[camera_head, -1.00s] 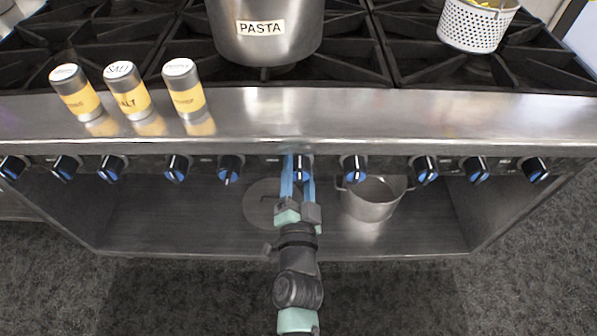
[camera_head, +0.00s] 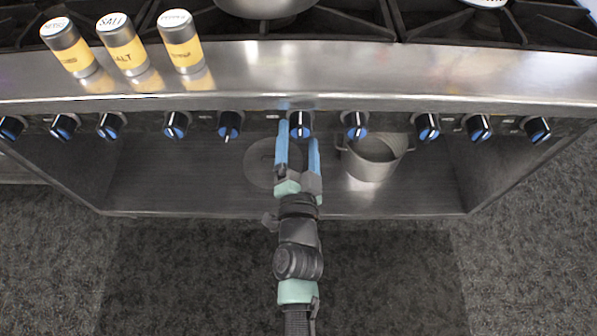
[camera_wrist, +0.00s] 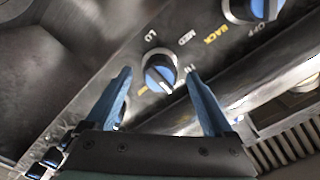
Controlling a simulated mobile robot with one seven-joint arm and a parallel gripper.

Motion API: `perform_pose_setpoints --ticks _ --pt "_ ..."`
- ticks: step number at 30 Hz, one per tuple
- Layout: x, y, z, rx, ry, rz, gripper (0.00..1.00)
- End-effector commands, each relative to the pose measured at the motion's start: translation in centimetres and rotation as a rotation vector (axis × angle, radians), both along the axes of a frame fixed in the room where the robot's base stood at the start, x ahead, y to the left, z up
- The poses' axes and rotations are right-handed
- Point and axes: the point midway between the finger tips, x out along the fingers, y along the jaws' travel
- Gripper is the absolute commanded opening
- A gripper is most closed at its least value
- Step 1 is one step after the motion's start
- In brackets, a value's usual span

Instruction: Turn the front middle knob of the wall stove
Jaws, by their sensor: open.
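The knob (camera_head: 299,124) in the middle of the stove's front panel is black with a blue face and a white pointer line. It also shows in the wrist view (camera_wrist: 160,72), just beyond the fingertips, with LO, MED and HI marked around it. My gripper (camera_head: 299,138) is open, one blue finger on each side of the knob in the head view. In the wrist view the fingers (camera_wrist: 158,80) stand apart, and the knob sits between and slightly ahead of their tips. Whether either finger touches it I cannot tell.
Neighbouring knobs stand left (camera_head: 229,125) and right (camera_head: 355,124) of the middle one. A steel ledge (camera_head: 330,75) overhangs the panel, with several labelled shakers (camera_head: 125,45) on its left part. A pot (camera_head: 372,158) stands on the shelf below.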

Motion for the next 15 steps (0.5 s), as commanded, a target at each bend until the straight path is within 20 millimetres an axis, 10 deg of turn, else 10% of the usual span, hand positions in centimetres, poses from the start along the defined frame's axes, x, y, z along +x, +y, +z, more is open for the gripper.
perform_pose_setpoints --ticks 15 --pt "-9.0 0.1 -0.1 0.000 0.001 0.001 0.87"
